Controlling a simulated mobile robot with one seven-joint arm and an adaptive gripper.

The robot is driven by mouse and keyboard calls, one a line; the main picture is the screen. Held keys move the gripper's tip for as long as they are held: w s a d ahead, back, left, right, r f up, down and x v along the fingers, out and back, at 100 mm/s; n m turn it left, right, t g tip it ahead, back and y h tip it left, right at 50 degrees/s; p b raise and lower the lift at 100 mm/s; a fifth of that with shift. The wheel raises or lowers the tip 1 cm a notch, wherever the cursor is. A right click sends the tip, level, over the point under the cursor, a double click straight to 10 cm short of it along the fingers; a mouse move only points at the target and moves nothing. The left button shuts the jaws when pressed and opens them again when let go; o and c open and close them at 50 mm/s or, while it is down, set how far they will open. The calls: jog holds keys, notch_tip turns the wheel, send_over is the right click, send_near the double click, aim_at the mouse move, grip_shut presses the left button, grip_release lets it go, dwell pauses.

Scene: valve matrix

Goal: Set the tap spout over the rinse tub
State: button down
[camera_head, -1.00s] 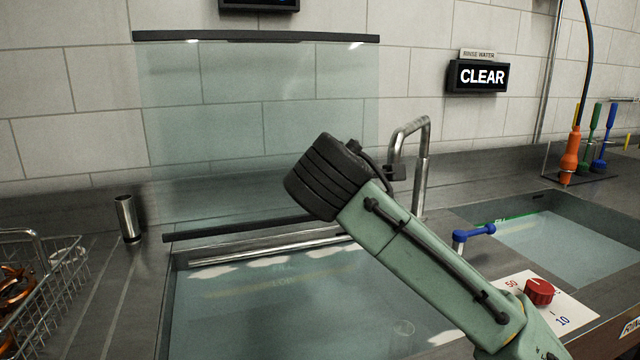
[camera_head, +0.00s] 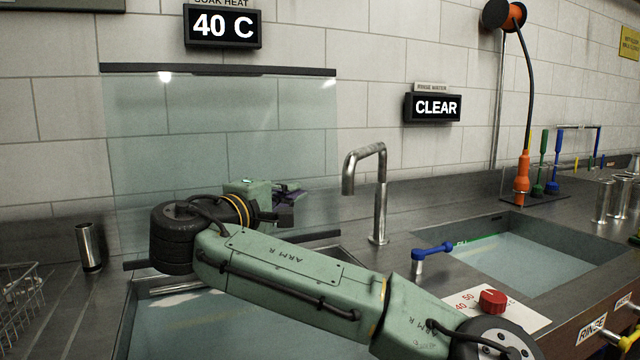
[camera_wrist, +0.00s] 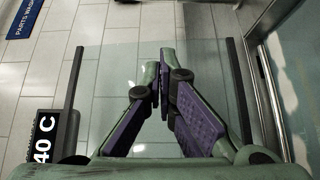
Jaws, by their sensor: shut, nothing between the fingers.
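The silver tap (camera_head: 380,200) stands on the deck behind and between the two tubs. Its spout (camera_head: 349,180) points left, toward the left tub (camera_head: 185,315) and away from the rinse tub (camera_head: 535,262), which lies to the right with water in it. My gripper (camera_head: 293,207) is left of the tap, apart from the spout, in front of the glass screen. In the wrist view my gripper (camera_wrist: 164,72) has its fingertips together with nothing between them. The tap is not clearly visible in the wrist view.
A glass screen (camera_head: 200,130) stands behind the left tub. A blue lever (camera_head: 435,249) and a red knob (camera_head: 492,301) sit between the tubs. A metal cup (camera_head: 89,248) and a wire basket (camera_head: 18,295) are at left.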

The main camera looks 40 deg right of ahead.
jog(key=s+d+p, duration=0.1)
jog(key=d+p, duration=0.1)
jog(key=d, duration=0.4)
jog(key=shift+s+d, duration=0.15)
jog(key=shift+d, duration=0.15)
jog(key=shift+s+f, duration=0.1)
jog(key=shift+s, duration=0.05)
